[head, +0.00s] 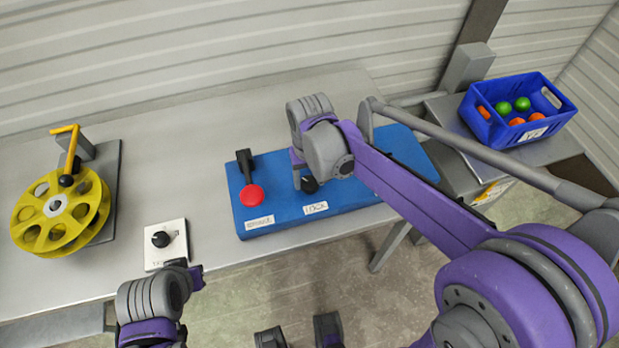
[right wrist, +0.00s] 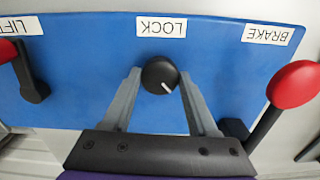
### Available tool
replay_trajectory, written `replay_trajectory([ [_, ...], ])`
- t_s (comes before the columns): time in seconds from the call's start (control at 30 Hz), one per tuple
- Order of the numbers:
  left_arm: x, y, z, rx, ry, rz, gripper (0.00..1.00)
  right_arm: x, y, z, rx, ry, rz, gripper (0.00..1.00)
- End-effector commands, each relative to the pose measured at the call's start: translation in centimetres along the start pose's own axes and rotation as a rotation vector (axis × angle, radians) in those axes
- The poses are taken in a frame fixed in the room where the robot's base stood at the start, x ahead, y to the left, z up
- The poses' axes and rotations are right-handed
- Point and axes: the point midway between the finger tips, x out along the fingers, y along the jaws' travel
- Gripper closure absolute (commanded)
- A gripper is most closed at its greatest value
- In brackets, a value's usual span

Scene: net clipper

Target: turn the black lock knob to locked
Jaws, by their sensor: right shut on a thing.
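The black lock knob (head: 310,185) sits on the blue panel (head: 232,185) by the LOCK label (head: 315,208), partly hidden by my right gripper (head: 303,183). In the right wrist view, the knob (right wrist: 160,74) lies between the fingertips of my right gripper (right wrist: 159,82), which is shut on it. A white pointer line on the knob faces the lower right of that view. The label (right wrist: 161,27) reads upside down there. My left gripper (head: 194,276) is at the bench's front edge, away from the panel; its jaws are unclear.
The red-ended brake lever (head: 251,196) stands left of the knob. A red-ended lift lever (right wrist: 31,80) shows in the right wrist view. A white plate with a black knob (head: 161,239) and a yellow reel (head: 60,208) are left. A blue crate (head: 500,135) stands at right.

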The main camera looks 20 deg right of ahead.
Motion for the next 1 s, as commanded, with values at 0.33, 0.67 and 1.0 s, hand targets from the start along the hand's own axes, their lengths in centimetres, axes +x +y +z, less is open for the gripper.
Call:
replay_trajectory([
  [0.33, 0.06, 0.0, 0.04, 0.0, 0.0, 0.0, 1.0, -0.06, 0.02, -0.05, 0.325, 0.001, 0.0, 0.97],
  [0.67, 0.08, 0.0, 0.07, 0.0, 0.0, 0.0, 1.0, -0.07, 0.02, -0.06, 0.582, 0.001, 0.0, 0.97],
  [1.0, 0.09, 0.0, 0.07, 0.0, 0.0, 0.0, 1.0, -0.07, 0.02, -0.06, 0.719, 0.002, 0.0, 0.97],
])
